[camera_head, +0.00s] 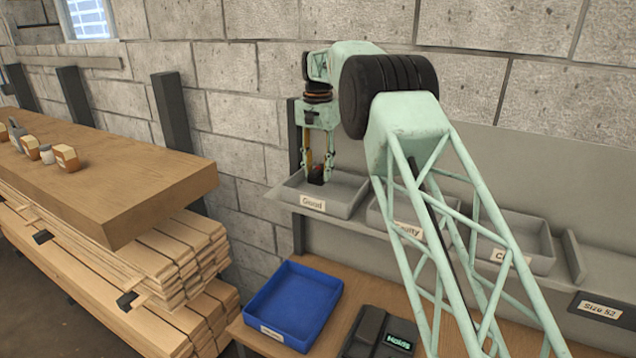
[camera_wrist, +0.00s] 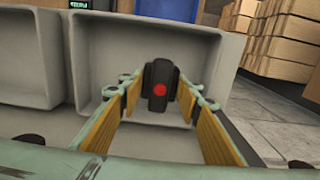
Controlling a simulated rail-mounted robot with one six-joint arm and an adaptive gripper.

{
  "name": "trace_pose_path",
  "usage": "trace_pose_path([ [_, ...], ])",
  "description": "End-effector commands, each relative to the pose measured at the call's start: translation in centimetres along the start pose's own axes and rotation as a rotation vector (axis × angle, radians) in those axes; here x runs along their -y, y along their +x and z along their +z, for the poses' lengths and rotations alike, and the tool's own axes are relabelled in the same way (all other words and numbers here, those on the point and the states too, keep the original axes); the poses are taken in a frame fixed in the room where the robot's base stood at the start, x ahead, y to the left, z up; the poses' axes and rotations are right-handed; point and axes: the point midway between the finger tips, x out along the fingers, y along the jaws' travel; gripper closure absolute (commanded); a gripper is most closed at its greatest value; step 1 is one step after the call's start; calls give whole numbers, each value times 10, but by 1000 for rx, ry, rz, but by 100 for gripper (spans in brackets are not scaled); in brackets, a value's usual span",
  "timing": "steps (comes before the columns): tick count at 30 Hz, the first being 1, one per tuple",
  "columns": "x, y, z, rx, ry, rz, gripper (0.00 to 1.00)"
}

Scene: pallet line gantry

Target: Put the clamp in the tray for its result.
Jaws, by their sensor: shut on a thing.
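My gripper (camera_head: 318,165) is shut on the clamp (camera_head: 316,175), a small dark piece. In the wrist view the clamp (camera_wrist: 158,78) is black with a red round spot and sits between the yellow-lined fingers of my gripper (camera_wrist: 164,88). The gripper points down over the grey tray labelled "Good" (camera_head: 345,208), with the clamp at about its rim level or within it. Whether the clamp touches the tray floor cannot be told. In the wrist view the tray wall (camera_wrist: 195,60) stands around and behind the clamp.
Two more grey trays (camera_head: 540,262) stand to the right on the shelf, their labels partly hidden by my arm. Below are a blue bin (camera_head: 290,305) and a dark device (camera_head: 372,330) with a small display, text hard to read. A wooden bench (camera_head: 150,190) stands left.

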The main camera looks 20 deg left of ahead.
Motion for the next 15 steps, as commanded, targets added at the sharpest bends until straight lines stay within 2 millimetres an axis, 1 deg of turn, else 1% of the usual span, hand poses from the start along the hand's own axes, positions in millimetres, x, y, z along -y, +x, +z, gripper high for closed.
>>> trace_pose_path([
  [10, 0, 1, 0, 0, 0, 0, 86],
  [15, 0, 12, 0, 1, 0, 0, 86],
])
